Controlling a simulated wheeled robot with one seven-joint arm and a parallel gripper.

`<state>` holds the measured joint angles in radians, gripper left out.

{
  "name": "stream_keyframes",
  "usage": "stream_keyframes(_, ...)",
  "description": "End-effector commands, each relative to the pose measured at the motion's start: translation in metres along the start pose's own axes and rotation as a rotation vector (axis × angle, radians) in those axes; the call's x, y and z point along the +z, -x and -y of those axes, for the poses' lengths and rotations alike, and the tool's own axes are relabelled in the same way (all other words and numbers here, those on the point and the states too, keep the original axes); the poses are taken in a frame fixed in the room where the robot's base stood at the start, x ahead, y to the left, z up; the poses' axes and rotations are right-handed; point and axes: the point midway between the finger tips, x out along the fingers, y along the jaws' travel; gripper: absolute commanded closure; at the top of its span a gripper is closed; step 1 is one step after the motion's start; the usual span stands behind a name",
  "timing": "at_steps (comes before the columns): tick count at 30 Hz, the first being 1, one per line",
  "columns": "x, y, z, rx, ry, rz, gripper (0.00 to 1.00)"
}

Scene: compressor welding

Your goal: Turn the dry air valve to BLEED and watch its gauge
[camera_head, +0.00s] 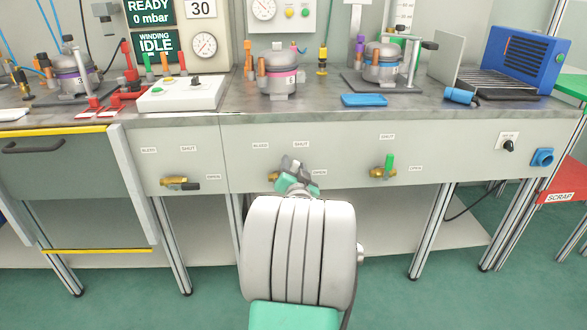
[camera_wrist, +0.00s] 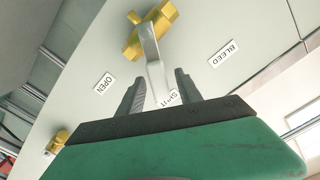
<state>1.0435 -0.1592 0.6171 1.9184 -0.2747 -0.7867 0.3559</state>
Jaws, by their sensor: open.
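My gripper (camera_head: 294,168) is at the middle valve on the bench's front panel and hides most of it in the head view. In the wrist view my gripper (camera_wrist: 160,78) is open, with one finger on each side of the valve's silver lever (camera_wrist: 153,72). The lever points from the brass valve body (camera_wrist: 150,28) toward the SHUT label (camera_wrist: 174,96). The BLEED label (camera_wrist: 224,53) is on the right and the OPEN label (camera_wrist: 103,85) on the left. A round gauge (camera_head: 204,45) and another gauge (camera_head: 264,9) are above the bench; their readings are too small to tell.
A left valve (camera_head: 180,183) has a black handle pointing toward OPEN. A right valve (camera_head: 382,171) has a green handle pointing up. Compressors stand on the benchtop (camera_head: 330,112). The floor in front is clear.

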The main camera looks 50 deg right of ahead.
Motion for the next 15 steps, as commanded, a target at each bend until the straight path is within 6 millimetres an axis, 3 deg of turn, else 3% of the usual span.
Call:
stream_keyframes(2, -0.0001, 0.0002, 0.0002, 0.0, 0.0, 0.0, 0.59)
stream_keyframes(15, 0.0001, 0.0005, 0.0003, 0.0, 0.0, 0.001, 0.95)
